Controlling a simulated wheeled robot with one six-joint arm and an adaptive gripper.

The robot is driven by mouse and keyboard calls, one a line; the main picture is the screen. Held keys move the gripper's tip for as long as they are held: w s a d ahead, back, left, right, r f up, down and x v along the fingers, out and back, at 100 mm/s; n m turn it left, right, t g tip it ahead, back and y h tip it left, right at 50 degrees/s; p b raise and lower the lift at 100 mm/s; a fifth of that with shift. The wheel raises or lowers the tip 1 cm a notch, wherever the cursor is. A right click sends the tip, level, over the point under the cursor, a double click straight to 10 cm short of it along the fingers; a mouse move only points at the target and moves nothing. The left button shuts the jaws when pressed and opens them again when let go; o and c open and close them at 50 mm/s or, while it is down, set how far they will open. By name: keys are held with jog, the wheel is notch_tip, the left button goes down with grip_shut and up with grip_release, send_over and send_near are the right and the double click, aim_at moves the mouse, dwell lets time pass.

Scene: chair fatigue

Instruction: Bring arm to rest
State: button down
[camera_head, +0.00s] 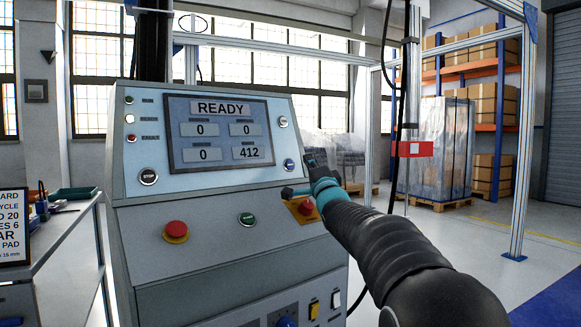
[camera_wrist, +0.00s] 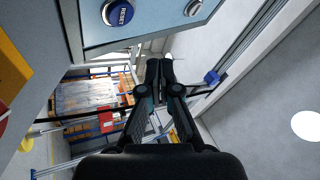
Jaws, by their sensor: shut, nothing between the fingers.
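My arm (camera_head: 390,245) reaches from the lower right toward the right edge of a grey control console (camera_head: 215,240). My gripper (camera_head: 311,160) is at the console's upper right edge, beside a blue button (camera_head: 289,164). In the wrist view my gripper (camera_wrist: 158,68) has its dark fingers together with nothing between them. A blue RESET button (camera_wrist: 118,12) lies above and left of the fingertips there, apart from them in the picture. The console screen (camera_head: 218,132) reads READY, with 0, 0, 0 and 412.
A red mushroom button (camera_head: 176,231) and a green button (camera_head: 247,219) are on the console's lower panel. A metal frame post (camera_head: 523,140) stands at right. A red box (camera_head: 412,149) hangs near a wrapped pallet (camera_head: 440,150). A side table (camera_head: 65,235) is at left.

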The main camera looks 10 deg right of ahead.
dwell(0.4)
jog(key=s+f+n+g+h+p, duration=0.1)
jog(key=s+f+n+g, duration=0.3)
jog(key=s+f, duration=0.6)
jog(key=s+f+n+g+h+p, duration=0.1)
jog(key=s+f+n+g, duration=0.3)
jog(key=s, duration=2)
jog(key=s+a+f+n+g+h+p, duration=0.1)
jog(key=s+f+n+g+p, duration=0.2)
jog(key=s+f+g, duration=0.6)
jog(key=s+f+n, duration=0.2)
jog(key=s+f, duration=0.6)
jog(key=shift+f+g, duration=0.3)
jog(key=shift+f, duration=0.05)
